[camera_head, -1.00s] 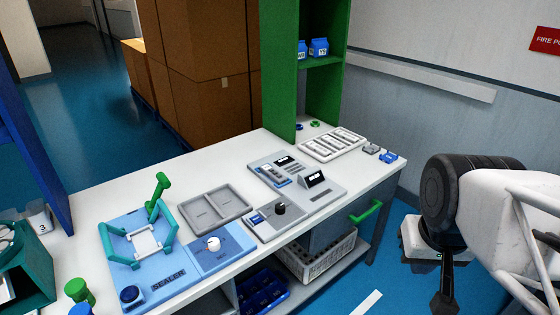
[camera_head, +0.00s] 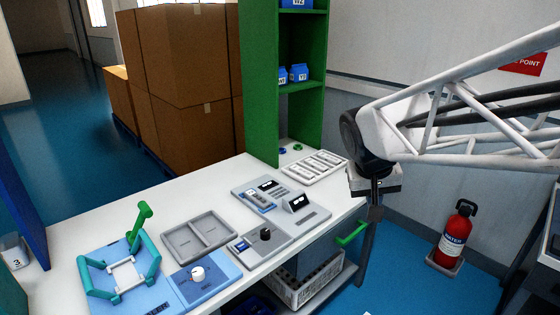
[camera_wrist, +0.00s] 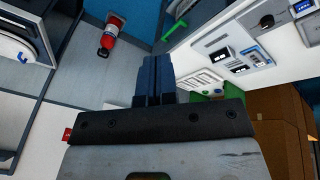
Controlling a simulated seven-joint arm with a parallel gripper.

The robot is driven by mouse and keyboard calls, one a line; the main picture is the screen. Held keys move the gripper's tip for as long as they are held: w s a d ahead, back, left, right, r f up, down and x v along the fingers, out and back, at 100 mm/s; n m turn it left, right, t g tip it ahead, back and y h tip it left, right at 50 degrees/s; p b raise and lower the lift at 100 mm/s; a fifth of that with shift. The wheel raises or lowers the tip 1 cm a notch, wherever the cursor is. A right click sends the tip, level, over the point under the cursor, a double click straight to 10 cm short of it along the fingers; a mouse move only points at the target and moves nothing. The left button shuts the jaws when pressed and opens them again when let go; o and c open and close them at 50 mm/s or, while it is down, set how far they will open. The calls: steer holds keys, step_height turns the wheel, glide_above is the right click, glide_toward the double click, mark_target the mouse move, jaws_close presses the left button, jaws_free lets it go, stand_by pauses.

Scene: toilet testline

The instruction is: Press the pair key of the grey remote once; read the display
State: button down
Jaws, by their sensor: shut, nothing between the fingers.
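A grey test panel (camera_head: 310,216) lies on the white bench, with a small dark display (camera_head: 267,184) at its back and a raised dark display (camera_head: 296,201) at its right. A slim grey and blue device (camera_head: 258,200), seemingly the remote, lies at the panel's left; its keys are too small to read. I cannot read either display. My gripper (camera_head: 374,200) points down beside the bench's right end, apart from the panel. In the wrist view its dark fingers (camera_wrist: 154,76) are together and empty, with the panel (camera_wrist: 238,63) beyond them at upper right.
A white slotted tray (camera_head: 316,166) lies behind the panel, near my arm. A green shelf (camera_head: 259,90) rises behind the bench. A grey two-part tray (camera_head: 200,238) and a blue sealer fixture (camera_head: 122,273) stand left. A fire extinguisher (camera_head: 456,235) stands on the floor at right.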

steer(key=w+a+f+h, duration=0.1)
steer(key=w+a, duration=0.2)
steer(key=w, duration=0.4)
steer(key=w+a, duration=0.2)
steer(key=w, duration=0.6)
steer(key=n+t+h, duration=0.2)
steer(key=t, duration=0.3)
glide_above(254, 194)
step_height(254, 194, down, 19)
steer(key=shift+s, duration=0.1)
steer(key=shift+f, duration=4.3)
